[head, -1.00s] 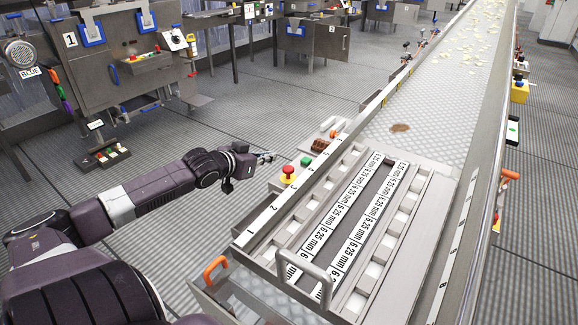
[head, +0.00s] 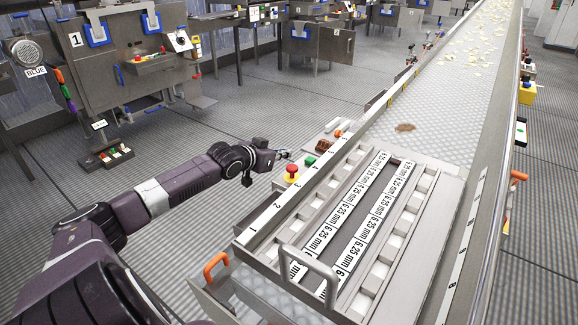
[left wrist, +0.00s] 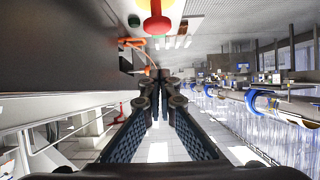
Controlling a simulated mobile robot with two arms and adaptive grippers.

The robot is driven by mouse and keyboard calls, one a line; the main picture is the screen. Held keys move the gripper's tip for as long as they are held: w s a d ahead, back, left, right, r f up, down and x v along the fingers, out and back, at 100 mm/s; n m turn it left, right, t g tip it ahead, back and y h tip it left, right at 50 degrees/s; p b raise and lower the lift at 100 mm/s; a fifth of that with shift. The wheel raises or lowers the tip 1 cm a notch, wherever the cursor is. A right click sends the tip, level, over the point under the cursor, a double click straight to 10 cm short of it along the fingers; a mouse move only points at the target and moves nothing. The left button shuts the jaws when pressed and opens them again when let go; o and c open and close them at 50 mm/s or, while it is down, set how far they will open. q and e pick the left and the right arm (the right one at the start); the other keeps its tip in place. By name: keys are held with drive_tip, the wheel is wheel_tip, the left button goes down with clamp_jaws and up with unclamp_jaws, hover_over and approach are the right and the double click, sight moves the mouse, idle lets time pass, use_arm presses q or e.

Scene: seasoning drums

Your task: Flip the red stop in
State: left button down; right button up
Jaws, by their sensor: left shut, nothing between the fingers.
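The red stop (head: 291,169) is a red mushroom-shaped button on a yellow base, at the left side of the conveyor frame in the head view. In the left wrist view the red stop (left wrist: 156,22) shows at the top edge, partly cut off, above the fingertips. My left gripper (head: 285,154) reaches in from the left, its fingertips close to the red stop; I cannot tell whether they touch. In the left wrist view the left gripper (left wrist: 161,75) has its fingertips together with nothing between them. My right gripper is not in view.
A green button (head: 309,160) sits just beyond the red stop. The conveyor's slotted metal tray (head: 275,245) with a handle (head: 308,265) lies to the right. An orange handle (head: 215,266) stands at the near corner. The floor left of the conveyor is open.

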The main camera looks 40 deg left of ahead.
sight(291, 168)
use_arm(q)
drive_tip(key=b+x, duration=0.1)
drive_tip(key=x, duration=0.2)
drive_tip(key=shift+w+f, duration=0.1)
drive_tip(key=shift+w, duration=0.15)
drive_tip(key=f, duration=0.2)
drive_tip(key=shift+s+f+b, duration=0.3)
drive_tip(key=shift+f+b, duration=0.05)
drive_tip(key=shift+f, duration=0.05)
drive_tip(key=shift+s+f, duration=0.1)
drive_tip(key=shift+f, duration=0.45)
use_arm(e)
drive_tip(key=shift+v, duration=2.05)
use_arm(q)
drive_tip(key=shift+f, duration=1)
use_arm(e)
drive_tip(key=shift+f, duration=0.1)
